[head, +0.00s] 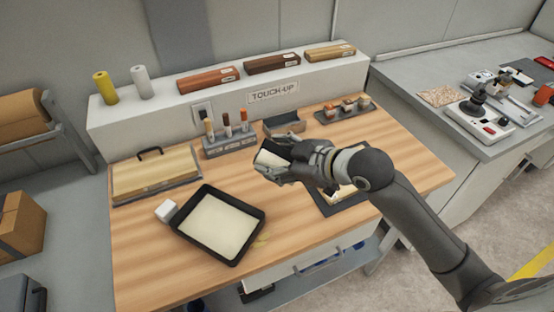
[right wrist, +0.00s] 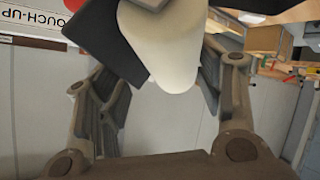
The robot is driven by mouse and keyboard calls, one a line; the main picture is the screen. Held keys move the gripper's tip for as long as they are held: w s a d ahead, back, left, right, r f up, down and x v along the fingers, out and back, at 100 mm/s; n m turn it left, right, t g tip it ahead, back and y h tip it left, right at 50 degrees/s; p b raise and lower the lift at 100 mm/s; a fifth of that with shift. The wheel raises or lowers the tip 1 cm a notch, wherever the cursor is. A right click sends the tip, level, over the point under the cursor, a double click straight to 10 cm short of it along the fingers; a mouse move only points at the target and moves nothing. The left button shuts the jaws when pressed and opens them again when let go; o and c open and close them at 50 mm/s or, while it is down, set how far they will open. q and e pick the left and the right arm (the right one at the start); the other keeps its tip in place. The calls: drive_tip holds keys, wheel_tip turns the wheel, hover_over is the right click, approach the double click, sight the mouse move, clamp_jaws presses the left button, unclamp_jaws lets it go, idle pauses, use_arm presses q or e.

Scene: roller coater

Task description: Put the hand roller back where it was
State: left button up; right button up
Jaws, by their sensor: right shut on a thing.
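My right gripper (head: 278,164) is above the right-middle of the wooden worktop and shut on the hand roller (head: 269,158). In the right wrist view the roller shows as a cream-white rounded body (right wrist: 165,45) beside a black flat part (right wrist: 108,40), between the two fingers (right wrist: 160,90). Fingers and hand hide part of it in the head view. A grey open holder (head: 285,123) stands behind the gripper against the white ledge; it looks empty, though I see only part of its inside. My left gripper is not in view.
A black tray with a cream sheet (head: 222,225) and a small white block (head: 166,211) are left of the gripper. A rack of upright sticks (head: 229,142) stands behind. A dark mat (head: 330,207) lies partly under my arm. Small jars (head: 347,107) sit back right.

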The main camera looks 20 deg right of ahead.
drive_tip(key=w+f+p, duration=0.1)
drive_tip(key=w+f, duration=0.1)
drive_tip(key=f, duration=0.1)
drive_tip(key=w+d+f+p, duration=0.1)
drive_tip(key=w+f, duration=0.2)
drive_tip(key=w+d+f+p, duration=0.1)
drive_tip(key=w+f, duration=0.2)
drive_tip(key=f, duration=0.1)
drive_tip(key=shift+w+d, duration=0.1)
drive_tip(key=shift+w, duration=0.1)
drive_tip(key=shift+f, duration=0.2)
drive_tip(key=shift+f, duration=0.1)
drive_tip(key=shift+f, duration=0.15)
drive_tip(key=o, duration=1.6)
